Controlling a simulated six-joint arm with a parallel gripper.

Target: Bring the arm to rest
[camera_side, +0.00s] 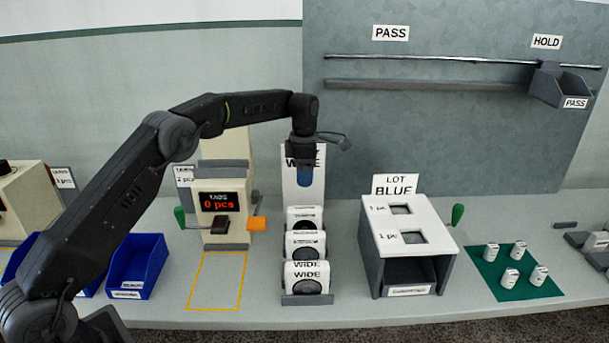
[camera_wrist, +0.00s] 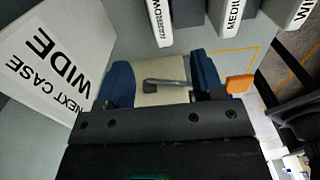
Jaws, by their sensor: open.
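Beyond the gap shows a beige machine top with a grey bar (camera_wrist: 165,83). The board also shows at the left of the wrist view (camera_wrist: 48,62).
The beige counter (camera_side: 222,200) reads 0 pcs, with an orange tab (camera_side: 256,223). A blue bin (camera_side: 137,268) stands left. A PASS bin (camera_side: 560,88) hangs on the wall rail.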

